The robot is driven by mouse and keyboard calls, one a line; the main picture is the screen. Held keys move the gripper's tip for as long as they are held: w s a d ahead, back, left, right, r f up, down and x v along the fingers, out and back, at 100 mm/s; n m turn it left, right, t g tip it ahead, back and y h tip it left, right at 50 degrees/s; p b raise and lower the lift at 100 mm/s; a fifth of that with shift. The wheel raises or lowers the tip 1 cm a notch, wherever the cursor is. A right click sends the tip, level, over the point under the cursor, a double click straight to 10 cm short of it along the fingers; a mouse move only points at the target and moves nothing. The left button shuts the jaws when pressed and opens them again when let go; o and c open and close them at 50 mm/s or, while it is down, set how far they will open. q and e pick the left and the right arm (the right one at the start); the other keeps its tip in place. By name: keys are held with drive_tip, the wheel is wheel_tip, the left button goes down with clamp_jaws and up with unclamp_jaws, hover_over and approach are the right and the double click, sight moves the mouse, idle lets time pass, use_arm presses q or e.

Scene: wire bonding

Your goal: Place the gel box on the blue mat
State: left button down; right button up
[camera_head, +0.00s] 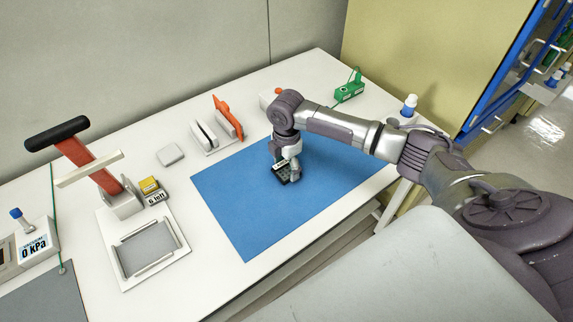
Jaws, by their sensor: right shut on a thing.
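The blue mat (240,205) lies flat on the white table, towards its right half. My right gripper (288,172) is over the upper right part of the mat and is shut on a small dark box, likely the gel box (281,172). The gripper partly hides the box. I cannot tell whether the box touches the mat or is held just above it. My left gripper is not in view.
A lever press with a red handle (88,160) and a framed plate (148,250) stand left of the mat. The mat's left part is clear.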

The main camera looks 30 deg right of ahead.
sight(287, 169)
drive_tip(key=o, duration=1.1)
drive_tip(key=shift+f, duration=0.1)
drive_tip(key=shift+o, duration=0.2)
wheel_tip(287, 169, up, 12)
drive_tip(key=shift+b, duration=0.35)
